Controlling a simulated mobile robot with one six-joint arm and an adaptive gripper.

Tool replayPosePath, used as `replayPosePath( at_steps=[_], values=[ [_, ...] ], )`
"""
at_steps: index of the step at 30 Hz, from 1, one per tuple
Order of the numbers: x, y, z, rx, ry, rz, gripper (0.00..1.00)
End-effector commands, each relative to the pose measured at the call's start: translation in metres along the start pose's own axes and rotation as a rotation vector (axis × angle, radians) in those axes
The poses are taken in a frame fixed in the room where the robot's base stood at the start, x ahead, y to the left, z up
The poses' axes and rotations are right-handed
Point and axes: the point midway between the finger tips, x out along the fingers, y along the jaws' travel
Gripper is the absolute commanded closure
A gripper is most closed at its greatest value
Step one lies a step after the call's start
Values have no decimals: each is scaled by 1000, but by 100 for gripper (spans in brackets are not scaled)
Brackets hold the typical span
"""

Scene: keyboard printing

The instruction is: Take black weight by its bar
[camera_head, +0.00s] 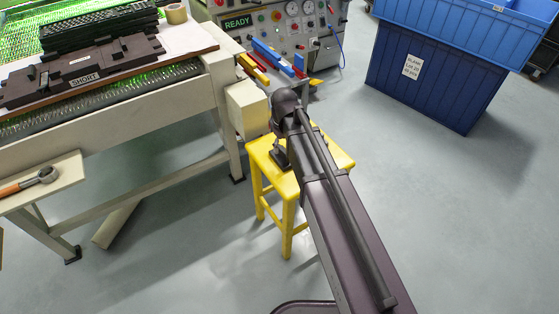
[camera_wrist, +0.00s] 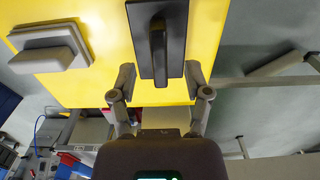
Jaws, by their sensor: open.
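The black weight (camera_wrist: 176,30) is a dark rectangular block with a raised bar (camera_wrist: 158,45) along its middle. It lies on the yellow stool (camera_wrist: 100,85), which also shows in the head view (camera_head: 258,155). In the wrist view, my gripper (camera_wrist: 159,74) is open, one finger on each side of the weight's lower end. The bar lies between the fingers in the picture, with clear gaps on both sides. The height of the fingers over the weight is hard to judge. In the head view, my arm hides the gripper and much of the stool top.
A grey stepped block (camera_wrist: 45,48) sits on the stool left of the weight. A beige workbench (camera_head: 120,118) stands left of the stool. A control panel (camera_head: 262,32) is behind it, and a blue bin (camera_head: 430,75) stands at the upper right. The right-hand floor is clear.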

Motion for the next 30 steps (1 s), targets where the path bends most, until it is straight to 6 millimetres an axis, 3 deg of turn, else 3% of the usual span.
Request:
replayPosePath(
  at_steps=[3, 12, 30],
  values=[
    [14, 0, -2, 0, 0, 0, 37],
    [30, 0, -1, 0, 0, 0, 37],
    [30, 0, -1, 0, 0, 0, 37]
  ],
)
